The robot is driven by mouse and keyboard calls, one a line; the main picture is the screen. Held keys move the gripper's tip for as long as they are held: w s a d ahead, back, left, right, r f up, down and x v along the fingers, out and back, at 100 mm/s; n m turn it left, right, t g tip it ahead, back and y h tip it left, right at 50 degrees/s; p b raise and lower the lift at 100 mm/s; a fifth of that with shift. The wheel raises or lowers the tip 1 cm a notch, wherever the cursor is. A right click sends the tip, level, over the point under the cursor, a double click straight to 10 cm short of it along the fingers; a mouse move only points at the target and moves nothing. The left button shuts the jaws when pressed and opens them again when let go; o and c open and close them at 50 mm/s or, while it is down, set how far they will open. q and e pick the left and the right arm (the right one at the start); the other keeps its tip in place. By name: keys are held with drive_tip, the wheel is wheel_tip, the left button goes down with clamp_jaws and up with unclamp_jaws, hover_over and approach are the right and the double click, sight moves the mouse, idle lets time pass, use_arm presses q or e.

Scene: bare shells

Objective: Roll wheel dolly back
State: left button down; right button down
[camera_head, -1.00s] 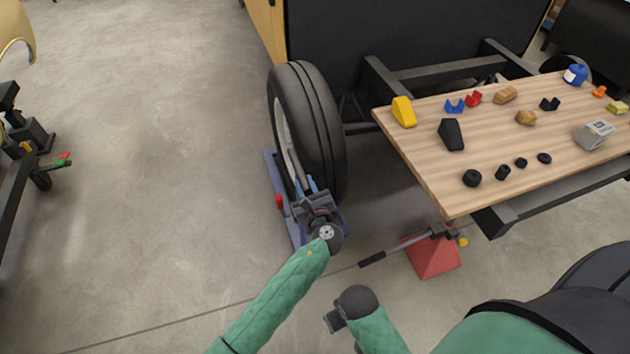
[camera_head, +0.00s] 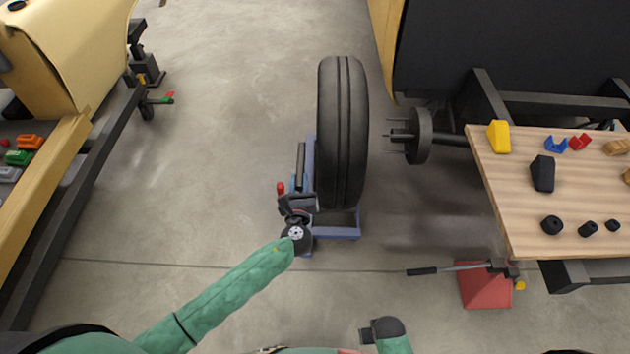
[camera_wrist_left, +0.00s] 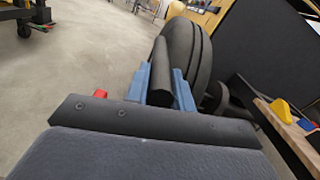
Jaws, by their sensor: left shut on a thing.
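The wheel dolly (camera_head: 350,234) is a low blue-grey frame on the floor near the middle of the head view. A large black tyred wheel (camera_head: 342,130) stands upright on it, apart from the axle hub (camera_head: 420,136) at its right. My left gripper (camera_head: 297,204) is shut on the near end of the dolly, and its fingers hide the part held. The wrist view shows the dolly's blue uprights (camera_wrist_left: 141,82) and the wheel (camera_wrist_left: 188,50) ahead. My right gripper (camera_head: 372,333) is low in the head view, apart from everything; its jaws are too small to read.
A wooden table (camera_head: 510,215) with small parts stands at the right. Below it is a red jack (camera_head: 485,288) with a dark handle (camera_head: 440,270) pointing left. A yellow body (camera_head: 70,50) and dark frame stand at the left. The floor between is clear.

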use_arm(q)
drive_tip(key=shift+a, duration=0.3)
use_arm(e)
drive_tip(key=shift+f, duration=0.1)
use_arm(q)
drive_tip(key=c, duration=1.5)
unclamp_jaws()
drive_tip(key=shift+f, duration=0.1)
drive_tip(key=o, duration=0.3)
drive_tip(key=shift+a, duration=0.2)
use_arm(e)
drive_tip(key=shift+a, duration=0.15)
use_arm(q)
drive_tip(key=shift+s+d, duration=0.1)
drive_tip(key=shift+d, duration=0.05)
drive_tip(key=shift+s, duration=0.3)
drive_tip(key=s+b, duration=0.2)
drive_tip(key=s, duration=0.5)
use_arm(e)
wheel_tip(320, 180, up, 10)
drive_tip(key=w, duration=0.2)
drive_tip(key=shift+a+f, duration=0.25)
drive_tip(key=shift+a, duration=0.2)
